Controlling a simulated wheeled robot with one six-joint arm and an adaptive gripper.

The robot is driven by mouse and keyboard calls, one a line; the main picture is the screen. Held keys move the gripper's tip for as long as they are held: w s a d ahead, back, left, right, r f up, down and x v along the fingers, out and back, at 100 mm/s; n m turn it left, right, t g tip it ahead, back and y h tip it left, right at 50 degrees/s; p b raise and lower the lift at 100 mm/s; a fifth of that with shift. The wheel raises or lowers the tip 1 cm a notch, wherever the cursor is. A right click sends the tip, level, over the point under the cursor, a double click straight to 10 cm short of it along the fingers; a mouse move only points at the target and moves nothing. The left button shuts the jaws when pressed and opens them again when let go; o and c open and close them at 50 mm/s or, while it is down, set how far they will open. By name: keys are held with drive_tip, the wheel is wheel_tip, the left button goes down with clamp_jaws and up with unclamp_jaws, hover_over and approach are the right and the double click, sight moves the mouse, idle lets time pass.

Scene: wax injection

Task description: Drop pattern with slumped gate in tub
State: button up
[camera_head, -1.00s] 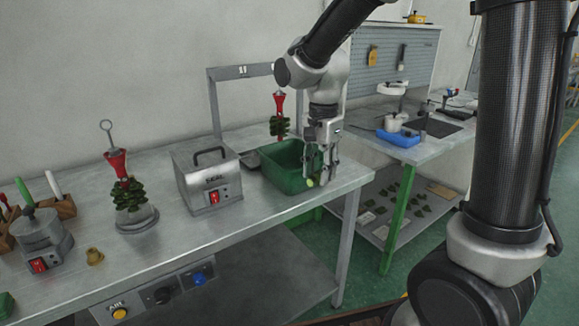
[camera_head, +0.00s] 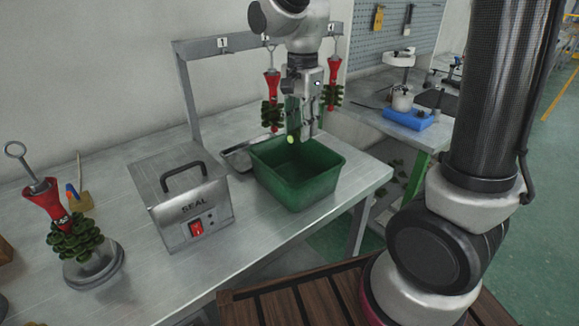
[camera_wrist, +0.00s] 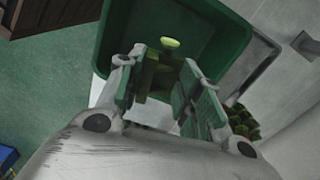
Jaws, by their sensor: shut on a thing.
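The green tub (camera_head: 318,187) stands on the metal bench, to the right of the SEAL box. My gripper (camera_head: 300,134) is above the tub's back part, pointing down. It is shut on a green wax pattern (camera_wrist: 157,82), whose pale yellow-green round end (camera_wrist: 170,43) sticks out past the fingers. That end also shows in the head view (camera_head: 291,140). In the wrist view the tub (camera_wrist: 215,25) opens beyond my gripper (camera_wrist: 168,80). The gate's shape is too small to judge. The tub's floor is partly hidden.
Red-handled trees of green patterns hang from the rack on both sides of my gripper, at left (camera_head: 272,100) and right (camera_head: 333,85). The SEAL box (camera_head: 185,195) stands left of the tub. Another tree (camera_head: 72,225) stands at far left. A metal tray (camera_head: 237,158) lies beside the tub.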

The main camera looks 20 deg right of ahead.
drive_tip(key=shift+f, duration=2.85)
drive_tip(key=o, duration=1)
drive_tip(key=shift+c, duration=0.2)
drive_tip(key=shift+r, duration=0.1)
wheel_tip(320, 180, up, 12)
drive_tip(key=shift+f, duration=0.1)
